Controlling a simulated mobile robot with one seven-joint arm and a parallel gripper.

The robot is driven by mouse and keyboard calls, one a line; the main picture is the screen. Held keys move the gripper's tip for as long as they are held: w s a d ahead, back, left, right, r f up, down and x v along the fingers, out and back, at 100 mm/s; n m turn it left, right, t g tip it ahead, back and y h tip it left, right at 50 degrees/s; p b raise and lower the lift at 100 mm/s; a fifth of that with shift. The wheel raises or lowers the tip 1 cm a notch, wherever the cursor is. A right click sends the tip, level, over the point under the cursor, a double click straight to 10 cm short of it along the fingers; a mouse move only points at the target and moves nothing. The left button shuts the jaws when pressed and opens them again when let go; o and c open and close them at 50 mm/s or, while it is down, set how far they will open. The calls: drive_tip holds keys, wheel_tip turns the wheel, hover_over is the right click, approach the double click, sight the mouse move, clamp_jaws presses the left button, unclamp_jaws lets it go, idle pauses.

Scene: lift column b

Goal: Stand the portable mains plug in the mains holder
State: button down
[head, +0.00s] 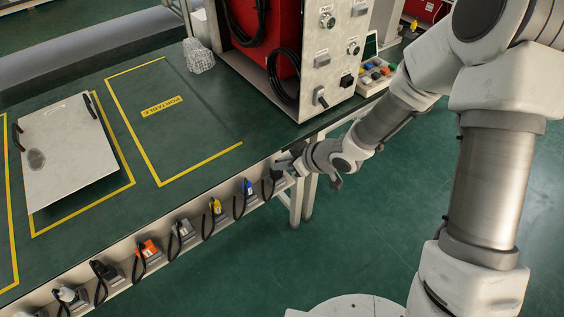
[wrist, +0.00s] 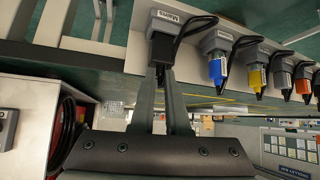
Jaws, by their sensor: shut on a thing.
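My gripper (head: 284,165) is at the right end of the bench's front rail, and its fingers (wrist: 160,82) are shut on the dark mains plug (wrist: 160,52) in the wrist view. The plug is at the grey mains holder (wrist: 166,22), which carries a white label reading "Mains". The plug lines up with the holder and appears to meet it, but I cannot tell how deep it sits. A black cable loops beside the plug. In the head view my gripper hides most of the plug and holder.
Along the rail are other holders with a blue plug (head: 248,187), a yellow plug (head: 215,206), an orange plug (head: 148,248) and more. The floor in front is clear.

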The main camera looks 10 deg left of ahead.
drive_tip(key=shift+f, duration=0.3)
drive_tip(key=c, duration=0.8)
unclamp_jaws()
drive_tip(key=shift+c, duration=0.2)
drive_tip(key=shift+r, duration=0.1)
wheel_tip(320, 180, up, 9)
drive_tip(key=p, duration=0.8)
drive_tip(key=shift+p, duration=0.3)
